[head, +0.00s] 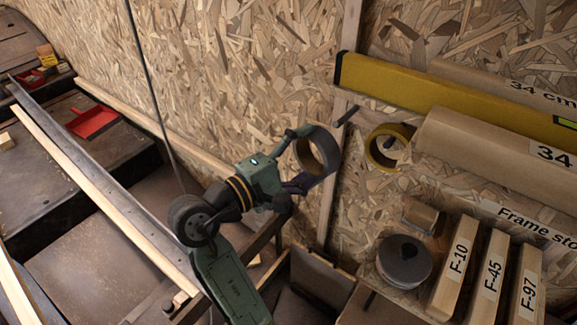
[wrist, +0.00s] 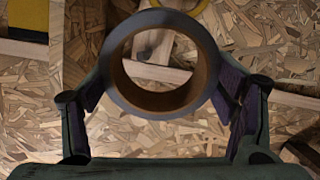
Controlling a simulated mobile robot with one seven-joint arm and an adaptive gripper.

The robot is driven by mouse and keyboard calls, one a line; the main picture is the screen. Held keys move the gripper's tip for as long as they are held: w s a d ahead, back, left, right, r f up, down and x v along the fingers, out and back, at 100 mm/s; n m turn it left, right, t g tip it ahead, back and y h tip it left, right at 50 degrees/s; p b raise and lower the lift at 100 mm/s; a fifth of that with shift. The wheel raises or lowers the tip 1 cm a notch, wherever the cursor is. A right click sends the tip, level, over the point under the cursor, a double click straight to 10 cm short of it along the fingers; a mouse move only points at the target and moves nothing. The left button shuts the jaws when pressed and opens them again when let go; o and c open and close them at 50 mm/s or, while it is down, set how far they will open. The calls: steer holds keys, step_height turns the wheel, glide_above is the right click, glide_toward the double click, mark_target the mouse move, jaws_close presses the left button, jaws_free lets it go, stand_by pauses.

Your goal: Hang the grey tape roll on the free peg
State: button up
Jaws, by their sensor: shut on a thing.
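The grey tape roll (head: 328,148), with a brown inner core, is gripped across its outside by the two fingers of my gripper (head: 300,159). In the wrist view the roll (wrist: 208,78) sits between the fingers of my gripper (wrist: 165,90), its hole facing the camera. A dark bare peg (head: 348,115) sticks out from the wooden upright, just up and right of the roll in the head view. The roll appears apart from it. A yellow tape roll (head: 375,150) hangs on another peg (head: 389,143) to the right.
A yellow spirit level (head: 440,88) and a large cardboard roll (head: 490,140) lie along the wall at right. Below are a dark round spool (head: 404,260) and labelled frame boxes (head: 455,268). A wooden upright (head: 333,195) runs down the chipboard wall.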

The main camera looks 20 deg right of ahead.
steer(key=shift+s+d+r, duration=0.1)
steer(key=shift+s+r, duration=0.1)
steer(key=shift+r, duration=0.1)
steer(key=w+d+f+b, duration=0.1)
steer(key=w+d+b, duration=0.1)
steer(key=w+d, duration=0.3)
steer(key=shift+s+f+x, duration=0.3)
steer(key=shift+f+x, duration=0.1)
steer(key=shift+x, duration=1.9)
steer(key=shift+d, duration=0.1)
steer(key=o, duration=1.2)
steer(key=v, duration=1.2)
steer(key=shift+f, duration=0.1)
